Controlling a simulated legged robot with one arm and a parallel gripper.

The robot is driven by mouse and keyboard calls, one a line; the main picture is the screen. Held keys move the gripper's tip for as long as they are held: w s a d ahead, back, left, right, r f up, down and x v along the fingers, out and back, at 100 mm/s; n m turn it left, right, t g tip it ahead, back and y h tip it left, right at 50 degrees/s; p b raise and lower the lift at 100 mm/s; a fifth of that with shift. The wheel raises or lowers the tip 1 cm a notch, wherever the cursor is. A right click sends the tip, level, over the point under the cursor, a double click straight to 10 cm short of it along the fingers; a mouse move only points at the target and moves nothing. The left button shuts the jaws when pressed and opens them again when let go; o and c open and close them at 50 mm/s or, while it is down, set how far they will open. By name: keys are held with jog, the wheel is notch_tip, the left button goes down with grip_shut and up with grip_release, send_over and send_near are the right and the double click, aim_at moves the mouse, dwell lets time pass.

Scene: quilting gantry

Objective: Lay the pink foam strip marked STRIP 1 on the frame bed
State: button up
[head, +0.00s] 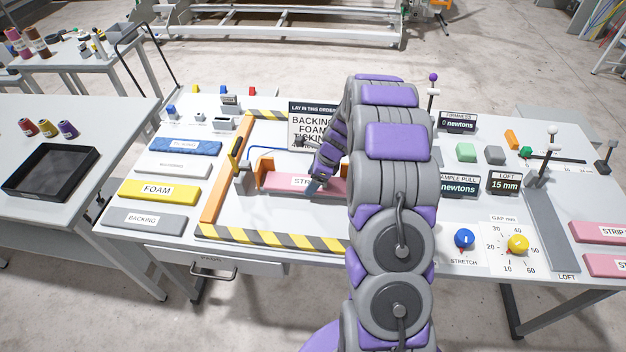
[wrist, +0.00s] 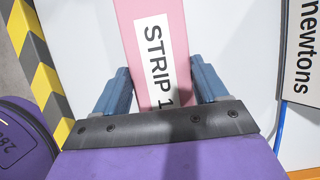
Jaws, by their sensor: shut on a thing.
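The pink foam strip marked STRIP 1 (head: 284,181) lies lengthwise across the frame bed area in the head view. Its label reads clearly in the wrist view (wrist: 146,18). My gripper (head: 319,184) is shut on the strip, with a blue finger on each side of it in the wrist view (wrist: 162,88). The frame bed (head: 270,213) is a pale surface with an orange rail on its left. I cannot tell whether the strip touches the bed.
Yellow-and-black striped edging (head: 275,239) borders the bed in front. Blue ticking (head: 185,146), yellow foam (head: 160,192) and grey backing (head: 146,222) samples lie left. A layer-order sign (head: 314,128) stands behind. Knobs, displays and other pink strips (head: 604,232) are at right.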

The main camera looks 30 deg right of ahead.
jog(key=shift+a, duration=0.65)
jog(key=o, duration=1.5)
jog(key=shift+d, duration=0.6)
jog(key=shift+a+r, duration=0.3)
jog(key=p+v, duration=0.3)
jog(key=v, duration=0.7)
jog(key=s+a+r+n+g, duration=0.1)
jog(key=s+a+r+n, duration=0.4)
jog(key=a+r, duration=0.2)
jog(key=s+a+r+n+g+h, duration=0.15)
jog(key=s+a+r+n, duration=0.35)
jog(key=s+a+n, duration=0.5)
jog(key=s+n, duration=0.3)
jog(key=s, duration=0.4)
jog(key=s+a+r+n+g+h, duration=0.1)
jog(key=s+n, duration=0.2)
jog(key=s, duration=0.5)
jog(key=s+a+r+n+g+h, duration=0.1)
jog(key=s+n, duration=0.2)
jog(key=s, duration=0.4)
jog(key=shift+s+a+r+n, duration=0.2)
jog(key=shift+s+a+n, duration=0.05)
jog(key=shift+s+n, duration=0.15)
jog(key=shift+w, duration=0.1)
